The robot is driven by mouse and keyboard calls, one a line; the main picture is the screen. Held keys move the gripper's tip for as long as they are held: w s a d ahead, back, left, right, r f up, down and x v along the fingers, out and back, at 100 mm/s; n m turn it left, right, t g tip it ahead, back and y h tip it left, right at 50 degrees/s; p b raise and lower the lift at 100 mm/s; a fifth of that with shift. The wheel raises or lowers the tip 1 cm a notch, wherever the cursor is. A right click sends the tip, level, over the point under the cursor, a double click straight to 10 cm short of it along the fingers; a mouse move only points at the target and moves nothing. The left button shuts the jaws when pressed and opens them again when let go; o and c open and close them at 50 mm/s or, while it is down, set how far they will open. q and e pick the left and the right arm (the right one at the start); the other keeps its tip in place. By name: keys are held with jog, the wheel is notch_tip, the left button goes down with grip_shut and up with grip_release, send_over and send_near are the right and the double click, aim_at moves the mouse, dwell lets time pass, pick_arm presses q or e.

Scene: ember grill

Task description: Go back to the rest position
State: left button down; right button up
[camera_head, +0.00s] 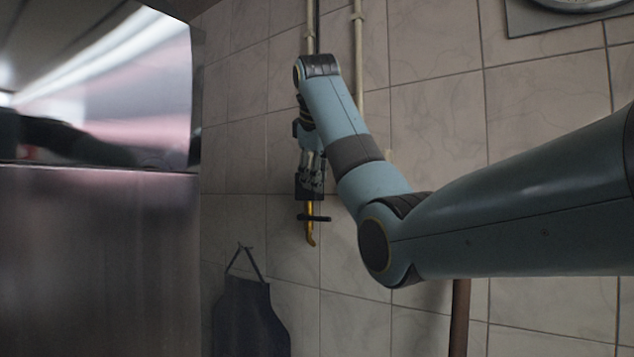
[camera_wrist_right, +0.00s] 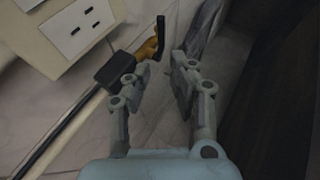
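My right arm comes in from the right in the head view and bends up and over, so that my right gripper (camera_head: 312,172) hangs down near the tiled wall. In the right wrist view my right gripper (camera_wrist_right: 158,72) is open, with nothing between its fingers. Beyond the fingers is a yellow fitting (camera_wrist_right: 147,48) with a black bar, joined to a black block (camera_wrist_right: 115,68) on a dark pipe. The yellow fitting also shows just below the gripper in the head view (camera_head: 311,228). My left gripper is not in view.
A shiny metal cabinet or hood (camera_head: 95,260) fills the left side. A dark apron (camera_head: 250,315) hangs low on the wall. Pale pipes (camera_head: 358,60) run up the tiles. A white box with slots (camera_wrist_right: 78,28) is close at the upper left of the wrist view.

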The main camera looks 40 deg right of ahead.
jog(key=shift+f, duration=0.1)
jog(key=s+a+f+n+g+b, duration=0.1)
jog(key=s+f+g+b, duration=0.15)
jog(key=f, duration=1.35)
jog(key=s+a+f+g+b, duration=0.15)
jog(key=f+b, duration=0.25)
jog(key=f, duration=1.2)
jog(key=s+a+f+g+y+b, duration=0.1)
jog(key=s+f+b, duration=0.35)
jog(key=f, duration=1.05)
jog(key=s+a+f+n+g+b, duration=0.1)
jog(key=s+f+g+b, duration=0.1)
jog(key=s+f, duration=0.9)
jog(key=s+a+f+g+y+b, duration=0.1)
jog(key=s+f+b, duration=0.25)
jog(key=f, duration=1.45)
jog(key=s+a+f+m+y+b, duration=0.1)
jog(key=s+a+f+b, duration=0.15)
jog(key=s+f, duration=1)
jog(key=s+a+f+m+g+b, duration=0.1)
jog(key=s+a+f+m+b, duration=0.15)
jog(key=s+f, duration=1)
jog(key=s+a+f+y+b, duration=0.15)
jog(key=s+f+b, duration=0.45)
jog(key=s, duration=1.2)
jog(key=w+m+t+p, duration=0.1)
jog(key=w+a+f+m+t+p, duration=0.1)
jog(key=w, duration=0.1)
jog(key=w+f+m+t+p, duration=0.1)
jog(key=shift+w+a, duration=0.25)
